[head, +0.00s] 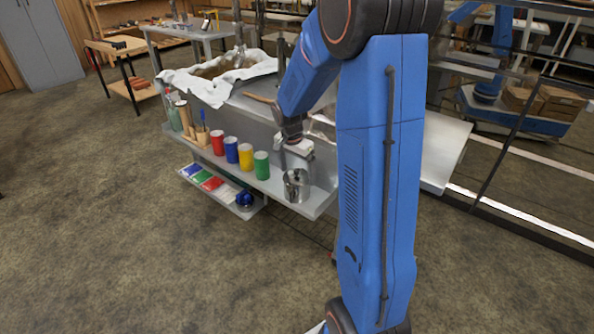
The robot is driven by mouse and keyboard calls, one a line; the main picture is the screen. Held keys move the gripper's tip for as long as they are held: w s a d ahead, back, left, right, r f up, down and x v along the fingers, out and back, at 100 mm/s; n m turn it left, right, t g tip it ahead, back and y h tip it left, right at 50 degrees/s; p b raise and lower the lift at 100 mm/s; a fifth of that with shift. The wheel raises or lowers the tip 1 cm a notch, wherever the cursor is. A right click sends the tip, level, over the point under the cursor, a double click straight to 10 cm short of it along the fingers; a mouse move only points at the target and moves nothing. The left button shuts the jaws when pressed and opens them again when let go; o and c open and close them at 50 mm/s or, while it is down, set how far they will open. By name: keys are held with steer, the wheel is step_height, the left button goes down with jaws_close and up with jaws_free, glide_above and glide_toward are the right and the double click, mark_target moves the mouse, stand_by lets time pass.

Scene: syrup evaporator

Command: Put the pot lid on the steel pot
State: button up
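The steel pot (297,190) stands upright near the right end of the narrow grey shelf on the side of the evaporator. My gripper (296,167) points down right over the pot, its fingers at or just above the pot's top. A small dark knob-like shape shows between the fingers and the pot. It may belong to the pot lid, but the lid's outline is too small to make out. I cannot tell whether the fingers are closed on it or whether it touches the rim.
Red (217,142), blue (231,150), yellow (246,157) and green (261,165) cups stand in a row left of the pot. A lower shelf holds coloured packets (212,184) and a dark blue object (244,198). A white cloth (212,88) drapes over the evaporator. The front floor is clear.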

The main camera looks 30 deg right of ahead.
mark_target(294, 178)
steer(key=shift+o, duration=0.4)
steer(key=shift+r, duration=0.1)
step_height(294, 178, up, 11)
steer(key=a, duration=0.2)
steer(key=s+a+r+n+t, duration=0.1)
steer(key=s+a+r+n, duration=0.25)
steer(key=s, duration=0.35)
steer(key=s+a+r+n+t, duration=0.1)
steer(key=s+a+r+n, duration=0.25)
steer(key=s, duration=0.35)
steer(key=s+a+n+t, duration=0.1)
steer(key=s+a+n, duration=0.2)
steer(key=s, duration=0.5)
steer(key=s+a+n+t+y, duration=0.1)
steer(key=s+a+n, duration=0.2)
steer(key=s, duration=0.5)
steer(key=shift+a+f+n+y, duration=0.3)
steer(key=shift+a+f+n, duration=0.1)
steer(key=shift+f+n, duration=0.1)
steer(key=shift+s, duration=0.1)
